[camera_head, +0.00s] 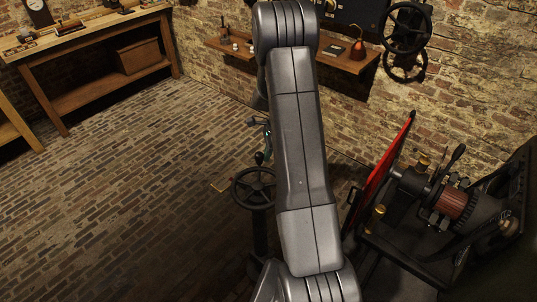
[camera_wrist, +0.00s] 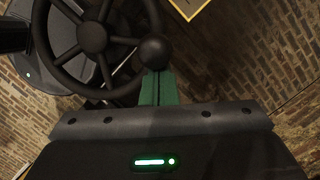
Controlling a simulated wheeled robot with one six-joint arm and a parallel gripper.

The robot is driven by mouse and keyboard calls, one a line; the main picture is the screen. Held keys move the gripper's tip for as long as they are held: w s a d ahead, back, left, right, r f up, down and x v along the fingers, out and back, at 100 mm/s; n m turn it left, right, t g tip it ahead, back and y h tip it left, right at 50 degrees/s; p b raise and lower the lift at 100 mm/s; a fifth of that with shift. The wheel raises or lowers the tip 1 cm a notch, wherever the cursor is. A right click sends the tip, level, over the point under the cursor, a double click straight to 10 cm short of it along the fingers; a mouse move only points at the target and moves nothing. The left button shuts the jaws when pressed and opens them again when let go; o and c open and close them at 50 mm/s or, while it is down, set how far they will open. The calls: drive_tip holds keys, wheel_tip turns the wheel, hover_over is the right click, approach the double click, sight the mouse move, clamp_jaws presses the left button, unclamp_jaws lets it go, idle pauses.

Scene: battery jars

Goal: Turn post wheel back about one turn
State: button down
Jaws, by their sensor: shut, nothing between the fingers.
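The post wheel (camera_head: 255,188) is a dark spoked handwheel on a dark post, left of my arm in the head view. In the wrist view the wheel (camera_wrist: 92,37) fills the upper left, with its round hub and several spokes. A dark ball knob (camera_wrist: 152,52) stands at its right rim. My gripper (camera_wrist: 158,76) has green fingers, closed together and empty, with their tips at the knob's lower edge. I cannot tell whether they touch it. In the head view the knob (camera_head: 259,158) shows at the wheel's far side, with the gripper mostly hidden behind my arm.
Larger handwheels (camera_head: 406,28) hang on the brick wall, by a shelf (camera_head: 345,60). A wooden bench (camera_head: 95,35) is at the back left.

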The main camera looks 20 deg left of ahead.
drive_tip(key=shift+a+n, duration=0.3)
drive_tip(key=shift+a, duration=0.05)
drive_tip(key=a+n, duration=0.1)
drive_tip(key=n, duration=0.1)
drive_tip(key=a+n+b, duration=0.1)
drive_tip(key=shift+s+a+g, duration=0.25)
drive_tip(key=shift+a+g, duration=0.05)
drive_tip(key=shift+g, duration=0.1)
drive_tip(key=s+a+n+h, duration=0.1)
drive_tip(key=s+a+n, duration=0.1)
drive_tip(key=a+n, duration=0.15)
drive_tip(key=n+t+h+b, duration=0.2)
drive_tip(key=n+h+b, duration=0.25)
drive_tip(key=n, duration=1.65)
hover_over(235, 192)
drive_tip(key=s, duration=0.3)
drive_tip(key=shift+s+d+n+t+b, duration=0.15)
drive_tip(key=shift+s+d+n+b, duration=0.15)
drive_tip(key=shift+d+n, duration=0.45)
drive_tip(key=shift+s+d+n+t+b, duration=0.2)
drive_tip(key=shift+d+n+b, duration=0.25)
drive_tip(key=shift+n, duration=0.35)
drive_tip(key=shift+d, duration=0.1)
